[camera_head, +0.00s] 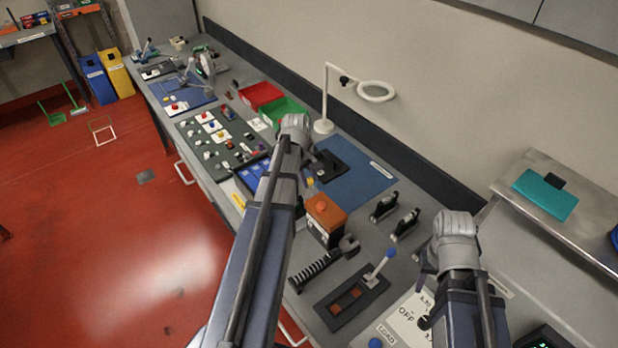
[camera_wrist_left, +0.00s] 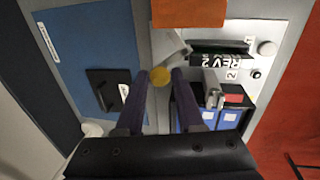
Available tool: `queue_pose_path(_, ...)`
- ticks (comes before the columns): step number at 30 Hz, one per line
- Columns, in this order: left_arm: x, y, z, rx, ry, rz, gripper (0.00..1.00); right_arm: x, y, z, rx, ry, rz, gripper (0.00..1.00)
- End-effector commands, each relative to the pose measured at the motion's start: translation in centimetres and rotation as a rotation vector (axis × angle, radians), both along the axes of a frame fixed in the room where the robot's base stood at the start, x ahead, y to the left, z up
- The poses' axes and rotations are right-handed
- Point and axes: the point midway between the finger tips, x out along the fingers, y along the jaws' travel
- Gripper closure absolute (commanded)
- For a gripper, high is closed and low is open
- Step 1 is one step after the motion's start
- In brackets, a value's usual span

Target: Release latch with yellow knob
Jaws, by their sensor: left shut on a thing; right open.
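The yellow knob (camera_wrist_left: 160,77) is between the two fingertips of my left gripper (camera_wrist_left: 164,74) in the left wrist view. The gripper is shut on it. A light metal piece (camera_wrist_left: 172,47) lies just beyond the knob; I cannot tell whether it is the latch's lever. In the head view, my left gripper (camera_head: 308,174) is low over the bench and a small yellow spot, the knob, shows beside it. The arm hides much of the latch there. My right gripper (camera_head: 424,268) is open and empty over the bench at the right.
An orange-topped box (camera_head: 326,212) stands close to my left gripper. A blue mat (camera_head: 356,184) with a black holder lies behind it. A blue-knobbed lever (camera_head: 378,268) and black clamps (camera_head: 384,206) stand further right. A magnifier lamp (camera_head: 326,98) rises at the back.

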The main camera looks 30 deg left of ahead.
Motion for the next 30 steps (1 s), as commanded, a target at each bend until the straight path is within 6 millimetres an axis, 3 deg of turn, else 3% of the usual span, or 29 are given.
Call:
queue_pose_path(13, 1.4, -1.3, 0.0, 0.0, 0.0, -0.409, 1.0, 0.0, 0.0, 0.0, 0.0, 0.0, 0.0, 0.5)
queue_pose_path(26, 1.4, -1.5, 0.0, -0.001, 0.0, -0.47, 1.0, 0.0, 0.0, 0.0, 0.0, 0.0, 0.0, 0.5)
queue_pose_path(27, 1.4, -1.5, 0.0, -0.001, 0.0, -0.469, 0.6, 0.0, 0.0, 0.0, 0.0, 0.0, 0.0, 0.5)
queue_pose_path(30, 1.4, -1.5, 0.0, -0.001, 0.0, -0.469, 0.49, 0.0, 0.0, 0.0, 0.0, 0.0, 0.0, 0.5)
